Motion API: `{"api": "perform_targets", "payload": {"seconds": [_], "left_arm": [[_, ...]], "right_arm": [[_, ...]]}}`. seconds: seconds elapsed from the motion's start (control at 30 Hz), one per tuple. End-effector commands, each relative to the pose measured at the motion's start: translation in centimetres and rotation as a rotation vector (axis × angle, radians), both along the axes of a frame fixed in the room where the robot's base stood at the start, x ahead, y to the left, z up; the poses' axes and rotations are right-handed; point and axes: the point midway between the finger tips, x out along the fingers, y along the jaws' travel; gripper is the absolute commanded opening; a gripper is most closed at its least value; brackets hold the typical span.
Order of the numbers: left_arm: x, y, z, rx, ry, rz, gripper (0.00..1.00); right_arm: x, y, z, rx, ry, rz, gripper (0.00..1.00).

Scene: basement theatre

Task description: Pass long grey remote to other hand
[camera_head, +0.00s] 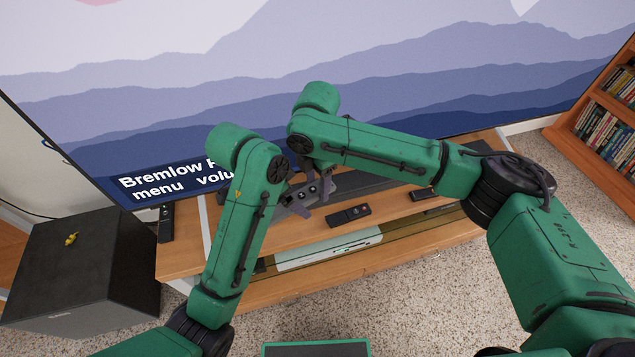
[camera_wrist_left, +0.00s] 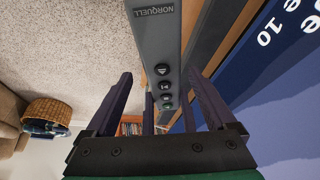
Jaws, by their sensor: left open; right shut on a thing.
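The long grey remote (camera_wrist_left: 152,40) fills the middle of the left wrist view, with the word NORQUELL and several round buttons facing the camera. It lies between the spread fingers of my left gripper (camera_wrist_left: 160,76), with gaps at its sides. In the head view, my right gripper (camera_head: 320,189) is shut on the remote above the wooden TV bench (camera_head: 290,240). Only a small grey part of the remote (camera_head: 297,206) shows there. My left arm covers most of the left gripper in the head view.
Dark remotes lie on the bench, one near the middle (camera_head: 348,215), one farther right (camera_head: 423,194) and one at the left end (camera_head: 165,224). A black speaker box (camera_head: 85,270) stands left, with a small yellow thing (camera_head: 71,239) on top. A large screen (camera_head: 400,60) rises behind. A bookcase (camera_head: 590,140) stands right.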

Motion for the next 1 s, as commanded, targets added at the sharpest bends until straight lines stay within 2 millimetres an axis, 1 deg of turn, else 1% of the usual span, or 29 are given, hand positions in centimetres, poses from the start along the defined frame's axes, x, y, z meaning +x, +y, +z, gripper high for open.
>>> {"api": "perform_targets", "payload": {"seconds": [0.17,0.33,0.4,0.5,0.6,0.67,0.77,0.87,0.9,0.93,0.97,1.0], "left_arm": [[-0.2,1.1,2.3,0.008,-0.011,-0.001,0.89],[-1.0,2.3,5.6,0.012,-0.01,0.002,0.89],[-1.2,2.9,7.5,0.009,-0.013,0.002,0.89],[-1.7,3.5,9.4,0.007,-0.008,0.002,0.89],[-2.0,3.9,10.5,0.004,-0.003,0.001,0.89],[-1.9,3.9,10.6,-0.005,0.0,0.009,0.89],[0.0,3.8,9.6,-0.057,0.0,0.071,0.89],[3.9,4.3,6.9,-0.136,-0.02,0.204,0.89],[5.7,4.9,5.1,-0.161,-0.032,0.27,0.89],[6.8,5.4,3.5,-0.175,-0.04,0.319,0.89],[7.6,6.0,1.6,-0.182,-0.04,0.367,0.89],[8.2,6.6,-1.1,-0.187,-0.034,0.426,0.89]], "right_arm": [[0.0,0.0,0.0,0.0,0.0,0.0,0.0],[0.0,0.0,0.0,0.0,0.0,0.0,0.0],[0.0,0.0,0.0,0.0,0.0,0.0,0.0],[0.0,0.0,0.0,0.0,0.0,0.0,0.0],[0.0,0.0,0.0,0.0,0.0,0.0,0.0],[0.0,0.0,0.0,0.0,0.0,0.0,0.0],[0.0,0.0,0.0,0.0,0.0,0.0,0.0],[0.0,0.0,0.0,0.0,0.0,0.0,0.0],[0.0,0.0,0.0,0.0,0.0,0.0,0.0],[0.0,0.0,0.0,0.0,0.0,0.0,0.0],[0.0,0.0,0.0,0.0,0.0,0.0,0.0],[0.0,0.0,0.0,0.0,0.0,0.0,0.0]]}}
